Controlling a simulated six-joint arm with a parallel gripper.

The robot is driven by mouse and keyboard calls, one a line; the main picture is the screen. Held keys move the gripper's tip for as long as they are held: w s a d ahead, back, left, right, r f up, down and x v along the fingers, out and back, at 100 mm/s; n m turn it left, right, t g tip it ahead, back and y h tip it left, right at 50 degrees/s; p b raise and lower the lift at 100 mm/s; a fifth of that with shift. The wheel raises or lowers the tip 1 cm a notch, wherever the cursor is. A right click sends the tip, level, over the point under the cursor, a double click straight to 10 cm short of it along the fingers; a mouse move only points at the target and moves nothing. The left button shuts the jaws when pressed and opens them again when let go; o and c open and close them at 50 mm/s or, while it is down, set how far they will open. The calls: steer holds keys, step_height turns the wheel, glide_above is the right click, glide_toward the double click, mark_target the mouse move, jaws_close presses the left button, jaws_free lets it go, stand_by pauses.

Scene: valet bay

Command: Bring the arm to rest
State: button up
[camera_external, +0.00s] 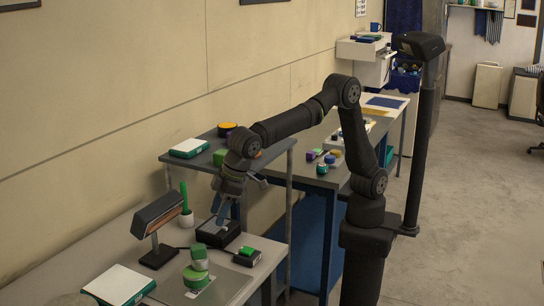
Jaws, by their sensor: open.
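My gripper (238,200) is open and points down above the near bench, close to the front leg of the raised shelf. I see nothing between its fingers. Below it is a black box-shaped device (210,238) on the bench; the gap between them is hard to judge from this view. My arm is raised from its dark column, bends at a high elbow and reaches down to the left.
The near bench holds a lamp (158,215), green round items (196,276), a green-topped block (247,256) and a white-green box (118,286). The raised shelf (275,152) carries another box (189,148). A dark camera post (423,140) stands right of my arm. Open floor lies right.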

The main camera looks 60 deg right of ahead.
mark_target(203, 246)
steer(key=x, duration=1.2)
steer(key=shift+f, duration=0.2)
step_height(203, 246, up, 3)
steer(key=shift+s+d, duration=0.1)
steer(key=shift+r, duration=0.6)
steer(key=shift+f, duration=0.1)
